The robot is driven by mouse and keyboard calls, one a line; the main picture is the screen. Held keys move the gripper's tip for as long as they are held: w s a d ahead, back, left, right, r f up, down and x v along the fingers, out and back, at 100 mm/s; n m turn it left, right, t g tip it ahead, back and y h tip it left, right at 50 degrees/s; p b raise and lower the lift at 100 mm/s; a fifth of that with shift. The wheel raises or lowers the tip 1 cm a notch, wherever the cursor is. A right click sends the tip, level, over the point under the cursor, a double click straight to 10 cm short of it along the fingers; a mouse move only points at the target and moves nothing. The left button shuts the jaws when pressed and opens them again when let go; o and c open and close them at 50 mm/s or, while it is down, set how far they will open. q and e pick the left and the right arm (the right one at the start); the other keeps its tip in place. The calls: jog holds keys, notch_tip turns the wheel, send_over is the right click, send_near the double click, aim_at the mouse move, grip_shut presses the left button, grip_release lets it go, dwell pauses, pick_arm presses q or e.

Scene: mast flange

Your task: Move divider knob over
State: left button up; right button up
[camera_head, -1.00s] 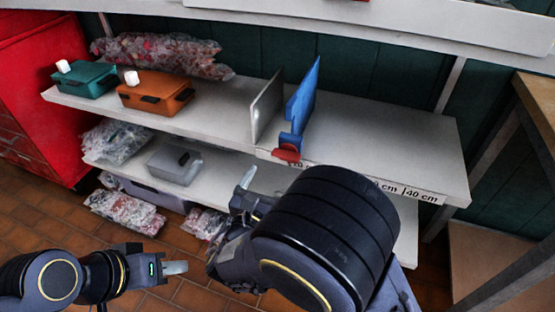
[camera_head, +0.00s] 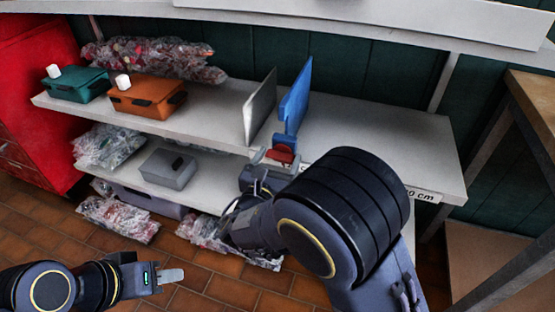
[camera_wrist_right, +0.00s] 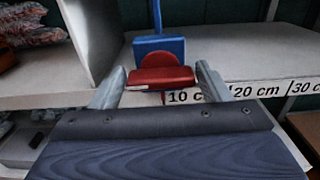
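The blue divider (camera_head: 296,97) stands upright on the upper shelf, right of a grey divider panel (camera_head: 260,106). Its red knob (camera_head: 281,155) sits at the shelf's front edge, below a blue block. In the right wrist view the red knob (camera_wrist_right: 160,76) lies between the two fingers of my right gripper (camera_wrist_right: 158,88), with gaps on both sides, so the gripper is open around it. The head view shows my right gripper (camera_head: 270,165) at the knob, partly behind my arm. My left gripper (camera_head: 170,275) is low at the lower left, away from the shelf; its finger opening is unclear.
The shelf's front edge bears a scale with a 10 cm label (camera_wrist_right: 184,96). Right of the divider the upper shelf (camera_head: 390,135) is bare. Teal (camera_head: 76,84) and orange (camera_head: 147,97) boxes stand at left. A grey box (camera_head: 167,169) is below.

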jog(key=c, duration=0.6)
jog(key=shift+o, duration=0.2)
jog(key=shift+r+n+p, duration=0.15)
jog(key=shift+n+p, duration=0.25)
jog(key=shift+p, duration=0.4)
jog(key=n+p, duration=0.4)
jog(key=p, duration=0.1)
jog(key=n+p, duration=0.4)
jog(key=p, duration=0.1)
jog(key=n+p, duration=0.4)
jog(key=shift+a+p, duration=0.25)
jog(key=shift+p, duration=0.15)
jog(key=n+p, duration=0.2)
jog(key=n, duration=0.1)
jog(key=shift+f, duration=0.25)
jog(key=shift+f+n+p, duration=0.15)
jog(key=shift+n+p, duration=0.45)
jog(key=shift+n, duration=0.4)
jog(key=shift+f, duration=0.1)
jog(key=o, duration=1)
